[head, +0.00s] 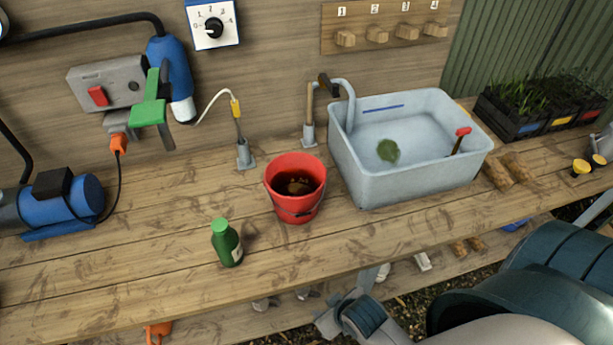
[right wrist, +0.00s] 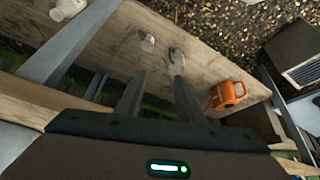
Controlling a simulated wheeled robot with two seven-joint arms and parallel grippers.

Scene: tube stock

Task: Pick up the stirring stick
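A thin brown stick (head: 310,102) stands upright in a small grey holder (head: 308,133) beside the sink's tap; it looks like the stirring stick, though the tap overlaps it and I cannot be sure. A red bucket (head: 296,207) with dark liquid stands to its lower left. My right gripper (head: 343,302) is below the bench's front edge, well away from the stick. In the right wrist view its two fingers (right wrist: 157,88) are apart with nothing between them. My left gripper is not in view.
A grey sink (head: 410,181) holds water, a green leaf-like thing and a red-topped tool (head: 462,133). A green bottle (head: 227,244) stands near the bench's front edge. An orange can (right wrist: 227,96) is on a lower board. The bench's front left is mostly clear.

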